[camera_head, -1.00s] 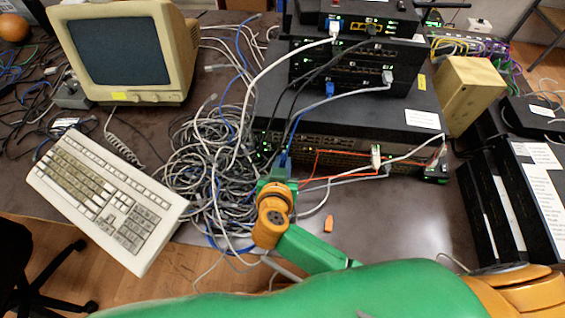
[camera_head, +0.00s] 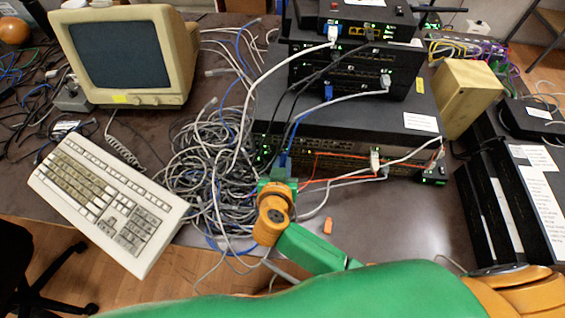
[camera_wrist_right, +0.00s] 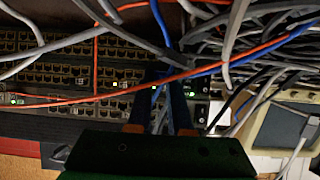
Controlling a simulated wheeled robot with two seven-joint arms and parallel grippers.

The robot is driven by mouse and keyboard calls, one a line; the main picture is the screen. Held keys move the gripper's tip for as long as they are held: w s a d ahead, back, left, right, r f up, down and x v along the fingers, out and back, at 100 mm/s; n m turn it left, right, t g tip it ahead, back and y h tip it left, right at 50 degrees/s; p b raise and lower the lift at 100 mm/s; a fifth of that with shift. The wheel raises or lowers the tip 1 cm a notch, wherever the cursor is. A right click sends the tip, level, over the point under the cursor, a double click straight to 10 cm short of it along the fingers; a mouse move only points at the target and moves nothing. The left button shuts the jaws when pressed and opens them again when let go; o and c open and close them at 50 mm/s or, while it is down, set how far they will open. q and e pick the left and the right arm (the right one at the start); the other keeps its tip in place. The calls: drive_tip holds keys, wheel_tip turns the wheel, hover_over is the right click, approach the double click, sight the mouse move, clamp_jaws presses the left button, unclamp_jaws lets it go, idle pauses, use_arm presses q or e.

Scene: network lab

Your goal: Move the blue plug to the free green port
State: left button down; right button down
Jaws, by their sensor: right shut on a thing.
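My right gripper (camera_head: 283,172) reaches in from the bottom to the front of the large lower switch (camera_head: 340,150), near its left end. It is shut on the blue plug (camera_head: 284,158), whose blue cable rises up and to the right. In the right wrist view the two dark fingers (camera_wrist_right: 161,103) close around the blue plug (camera_wrist_right: 162,73) at the port rows. I cannot tell whether the plug is seated in a port. Small green lights (camera_wrist_right: 115,84) show along the port rows. Which one marks the free green port is unclear. My left gripper is not in view.
A heap of grey cables (camera_head: 205,160) lies left of the gripper. An orange cable (camera_wrist_right: 60,102) crosses the ports close to the fingers. A white plug (camera_head: 375,160) sits farther right on the switch. A small orange piece (camera_head: 328,227) lies near the table's front edge.

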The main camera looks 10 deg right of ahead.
drive_tip(key=shift+w+d, duration=0.1)
drive_tip(key=shift+w, duration=0.2)
drive_tip(key=c, duration=0.8)
unclamp_jaws()
drive_tip(key=shift+o, duration=0.2)
drive_tip(key=p+v, duration=0.1)
drive_tip(key=v, duration=0.6)
drive_tip(key=shift+s, duration=0.1)
